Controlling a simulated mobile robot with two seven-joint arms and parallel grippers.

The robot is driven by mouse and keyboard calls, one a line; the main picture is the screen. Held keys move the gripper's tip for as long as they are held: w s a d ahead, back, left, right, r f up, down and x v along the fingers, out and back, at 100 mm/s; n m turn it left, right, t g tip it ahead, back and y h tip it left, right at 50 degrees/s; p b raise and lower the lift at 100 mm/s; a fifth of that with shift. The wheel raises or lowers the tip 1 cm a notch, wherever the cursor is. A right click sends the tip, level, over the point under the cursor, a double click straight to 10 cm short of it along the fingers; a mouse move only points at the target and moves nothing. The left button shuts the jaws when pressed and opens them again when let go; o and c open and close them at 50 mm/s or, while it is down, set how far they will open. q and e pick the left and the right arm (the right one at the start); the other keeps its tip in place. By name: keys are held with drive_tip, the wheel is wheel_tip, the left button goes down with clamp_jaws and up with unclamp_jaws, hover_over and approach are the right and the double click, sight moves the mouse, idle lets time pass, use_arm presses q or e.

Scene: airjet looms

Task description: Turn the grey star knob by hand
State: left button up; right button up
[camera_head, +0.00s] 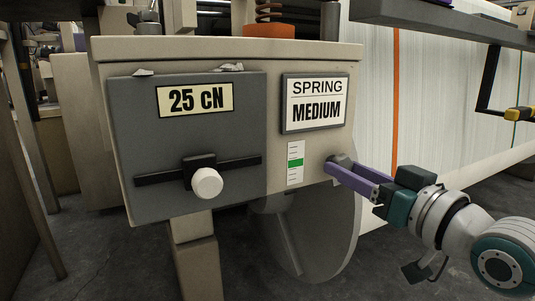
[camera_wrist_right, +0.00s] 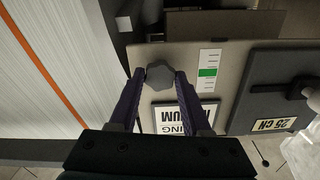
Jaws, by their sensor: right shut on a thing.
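The grey star knob (camera_wrist_right: 160,74) sits on the beige panel of the machine box, beside the strip with a green band (camera_wrist_right: 208,72). In the head view only a bit of the knob (camera_head: 341,160) shows past the fingertips, at the box's right side. My right gripper (camera_head: 331,168) reaches in from the right with its purple fingers at the knob. In the right wrist view the fingertips of this gripper (camera_wrist_right: 160,79) stand on both sides of the knob and are shut on it. My left gripper is not in view.
The box carries a "25 cN" label (camera_head: 195,99), a "SPRING MEDIUM" sign (camera_head: 317,102) and a white round knob (camera_head: 207,183) on a slide. A grey disc (camera_head: 310,240) is below the box. White warp sheet (camera_head: 440,90) with an orange stripe stands behind the gripper.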

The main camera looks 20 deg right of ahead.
drive_tip(key=o, duration=0.7)
drive_tip(key=shift+n, duration=0.4)
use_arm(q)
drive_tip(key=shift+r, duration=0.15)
use_arm(e)
drive_tip(key=o, duration=0.4)
drive_tip(key=shift+s+r+p, duration=0.15)
drive_tip(key=shift+s+p, duration=0.2)
drive_tip(key=shift+s, duration=0.15)
use_arm(q)
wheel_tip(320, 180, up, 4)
drive_tip(key=p, duration=0.2)
drive_tip(key=shift+p, duration=0.35)
use_arm(e)
drive_tip(key=s, duration=0.5)
drive_tip(key=shift+d, duration=0.25)
